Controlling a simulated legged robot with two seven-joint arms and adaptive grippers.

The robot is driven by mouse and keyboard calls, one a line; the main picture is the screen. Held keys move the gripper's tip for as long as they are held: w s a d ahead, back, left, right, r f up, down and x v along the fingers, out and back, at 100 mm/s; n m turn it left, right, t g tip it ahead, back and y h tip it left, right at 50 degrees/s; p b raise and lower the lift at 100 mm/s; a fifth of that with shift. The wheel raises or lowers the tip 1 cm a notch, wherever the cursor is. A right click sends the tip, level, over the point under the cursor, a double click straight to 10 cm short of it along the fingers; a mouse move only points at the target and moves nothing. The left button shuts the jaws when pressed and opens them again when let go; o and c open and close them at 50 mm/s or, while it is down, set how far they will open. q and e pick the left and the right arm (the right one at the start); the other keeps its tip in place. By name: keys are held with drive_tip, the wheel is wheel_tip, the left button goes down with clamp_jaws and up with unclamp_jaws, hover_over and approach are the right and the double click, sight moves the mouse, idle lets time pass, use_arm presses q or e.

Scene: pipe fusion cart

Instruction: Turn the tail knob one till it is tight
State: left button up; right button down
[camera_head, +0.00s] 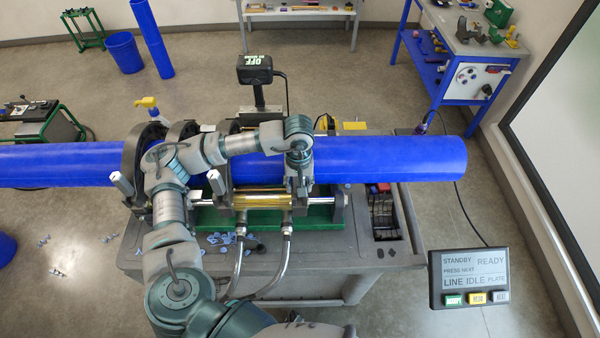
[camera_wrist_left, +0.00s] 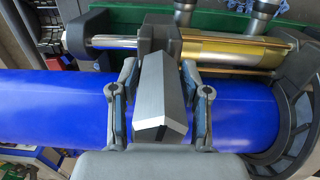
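A grey, ridge-topped tail knob (camera_wrist_left: 162,92) stands on a dark clamp in the left wrist view. My left gripper (camera_wrist_left: 160,100) has one finger on each side of it. Blue-grey gaps show between the finger pads and the knob, so the fingers look open around it. In the head view my left gripper (camera_head: 300,165) reaches down over the clamp right of centre, and the arm and gripper mostly hide the knob there. The long blue pipe (camera_head: 400,158) runs through the clamps; it also shows in the left wrist view (camera_wrist_left: 60,110). My right gripper is not in view.
Two other grey knobs (camera_head: 217,182) (camera_head: 122,184) stand on the clamps to the left. A gold cylinder (camera_head: 262,200) with two hoses lies in front of the pipe. A control panel (camera_head: 469,278) reads STANDBY, READY. A blue workbench (camera_head: 440,75) stands at the back right.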

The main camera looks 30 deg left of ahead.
use_arm(q)
drive_tip(key=shift+w+a, duration=0.2)
drive_tip(key=shift+a, duration=0.1)
drive_tip(key=c, duration=0.7)
drive_tip(key=shift+d, duration=0.1)
clamp_jaws()
drive_tip(key=shift+d, duration=0.3)
drive_tip(key=shift+f+m+b, duration=0.15)
drive_tip(key=shift+m+b, duration=0.45)
drive_tip(key=shift+b, duration=0.15)
drive_tip(key=shift+s+m+b, duration=0.1)
drive_tip(key=shift+m+b, duration=0.5)
drive_tip(key=shift+m, duration=0.2)
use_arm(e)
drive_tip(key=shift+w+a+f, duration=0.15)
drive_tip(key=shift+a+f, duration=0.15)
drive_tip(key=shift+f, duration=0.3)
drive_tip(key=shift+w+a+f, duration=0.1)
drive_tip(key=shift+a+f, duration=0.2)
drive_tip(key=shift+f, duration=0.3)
